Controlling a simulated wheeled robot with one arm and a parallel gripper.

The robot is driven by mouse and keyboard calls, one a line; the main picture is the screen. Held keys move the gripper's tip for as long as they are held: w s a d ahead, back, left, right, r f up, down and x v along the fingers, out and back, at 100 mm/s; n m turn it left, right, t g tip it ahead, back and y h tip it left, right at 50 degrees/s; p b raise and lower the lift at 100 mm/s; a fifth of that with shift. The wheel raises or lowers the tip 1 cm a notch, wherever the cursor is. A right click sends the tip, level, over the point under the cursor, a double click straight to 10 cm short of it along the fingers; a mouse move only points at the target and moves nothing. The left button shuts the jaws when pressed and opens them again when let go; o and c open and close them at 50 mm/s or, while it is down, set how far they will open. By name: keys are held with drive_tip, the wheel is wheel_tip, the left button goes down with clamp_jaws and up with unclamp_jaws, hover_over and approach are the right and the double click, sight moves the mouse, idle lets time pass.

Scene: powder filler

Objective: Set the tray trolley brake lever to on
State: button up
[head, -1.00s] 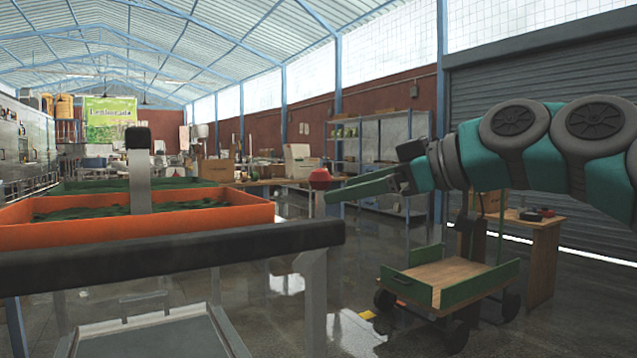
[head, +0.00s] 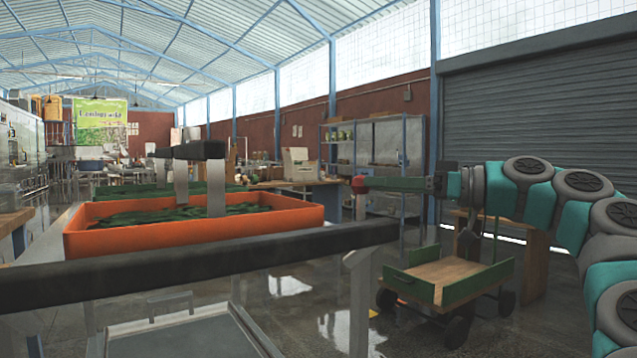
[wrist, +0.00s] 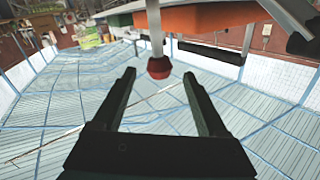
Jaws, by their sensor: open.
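The tray trolley holds an orange tray (head: 285,222) with dark green contents, behind a dark horizontal bar (head: 200,262). A red ball knob (head: 358,185) on a grey rod, likely the brake lever, stands at the right, beyond the bar. In the wrist view the knob (wrist: 158,68) hangs from the rod (wrist: 154,25), as that picture is upside down. My gripper (head: 372,185) reaches in from the right with its fingertips at the knob. In the wrist view my gripper (wrist: 159,73) is open, and the knob appears between its fingertips. Contact cannot be told.
A low green cart with a wooden deck (head: 447,277) stands on the floor below my arm. A wooden table (head: 530,250) and a roller shutter (head: 535,120) are behind it. Shelves (head: 375,150) stand further back. Floor is clear between the tray trolley and the cart.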

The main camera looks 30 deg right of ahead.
drive_tip(key=x, duration=0.7)
drive_tip(key=shift+w+a, duration=0.15)
drive_tip(key=shift+w, duration=0.1)
clamp_jaws()
idle(0.4)
idle(0.8)
